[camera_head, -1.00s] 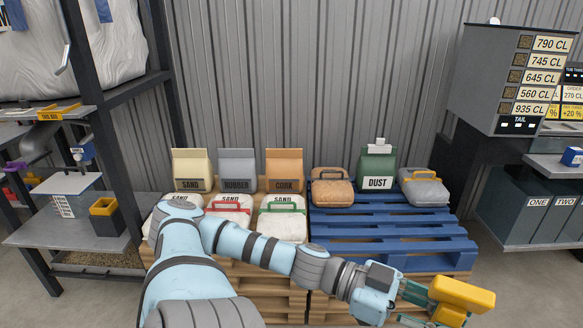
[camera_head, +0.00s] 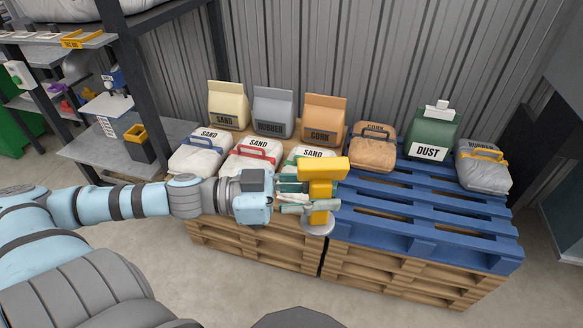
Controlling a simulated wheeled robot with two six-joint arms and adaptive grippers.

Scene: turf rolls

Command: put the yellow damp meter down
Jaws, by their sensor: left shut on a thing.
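The yellow damp meter (camera_head: 322,169) is in my left gripper (camera_head: 305,202), near the middle of the head view. The meter has a blocky yellow top, a yellow stem below it and a round grey disc (camera_head: 317,228) at its bottom. My left gripper is shut around the stem and holds the meter roughly upright, in front of the pallets in the picture. I cannot tell its exact height above them. The gripper and meter partly hide a white sand bag with a green handle. My right gripper is not in view.
A blue pallet (camera_head: 420,232) has bare slats at its front, with a brown cork bag (camera_head: 373,146), a green dust bag (camera_head: 431,137) and a grey rubber bag (camera_head: 484,169) at its back. A wooden pallet (camera_head: 255,247) on the left carries several bags. Metal shelving (camera_head: 75,155) stands at left.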

